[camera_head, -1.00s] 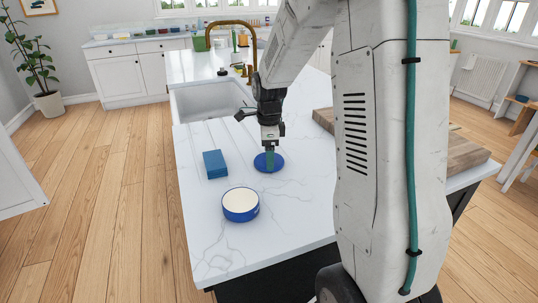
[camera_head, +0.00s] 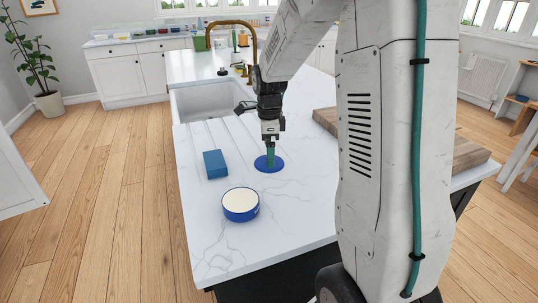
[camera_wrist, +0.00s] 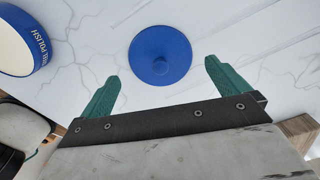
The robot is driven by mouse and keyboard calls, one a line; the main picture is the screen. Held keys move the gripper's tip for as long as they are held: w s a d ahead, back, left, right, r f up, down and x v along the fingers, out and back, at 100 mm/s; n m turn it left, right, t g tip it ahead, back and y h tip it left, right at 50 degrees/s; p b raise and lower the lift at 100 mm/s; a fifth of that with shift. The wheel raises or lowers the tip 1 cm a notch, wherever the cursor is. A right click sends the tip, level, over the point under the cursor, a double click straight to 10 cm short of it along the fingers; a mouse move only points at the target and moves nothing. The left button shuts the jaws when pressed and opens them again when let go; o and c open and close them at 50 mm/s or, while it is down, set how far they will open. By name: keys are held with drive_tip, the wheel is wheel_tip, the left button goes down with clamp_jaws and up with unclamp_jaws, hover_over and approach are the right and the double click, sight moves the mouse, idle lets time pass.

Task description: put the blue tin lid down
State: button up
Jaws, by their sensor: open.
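The blue tin lid (camera_head: 264,164) lies flat on the white marble counter. My gripper (camera_head: 271,163) is just above the lid in the head view. In the wrist view my gripper (camera_wrist: 160,84) has its two green fingers wide apart with nothing between them, and the lid lies beyond the fingertips. The round tin (camera_head: 240,205), blue with a cream top, stands nearer on the counter. The tin (camera_wrist: 20,40) also shows at the wrist view's upper left, with lettering on its side.
A blue block (camera_head: 215,164) sits left of the lid. The sink (camera_head: 212,101) and brass tap (camera_head: 252,45) are behind. A wooden board (camera_head: 470,153) lies at the right. The counter (camera_head: 285,215) is bare in front of the lid.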

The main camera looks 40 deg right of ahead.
wheel_tip(320, 180, up, 9)
drive_tip(key=s+a+r+n, duration=0.5)
drive_tip(key=s+a+n, duration=0.5)
drive_tip(key=s, duration=0.1)
drive_tip(key=s+a+f+n, duration=0.1)
drive_tip(key=s+a+n, duration=0.2)
drive_tip(key=s+n, duration=0.4)
drive_tip(key=s+a+f+n+t, duration=0.1)
drive_tip(key=s+a+n, duration=0.2)
drive_tip(key=s+n, duration=0.4)
drive_tip(key=shift+s+a+n, duration=0.35)
drive_tip(key=shift+s+n, duration=0.05)
drive_tip(key=shift+s, duration=0.8)
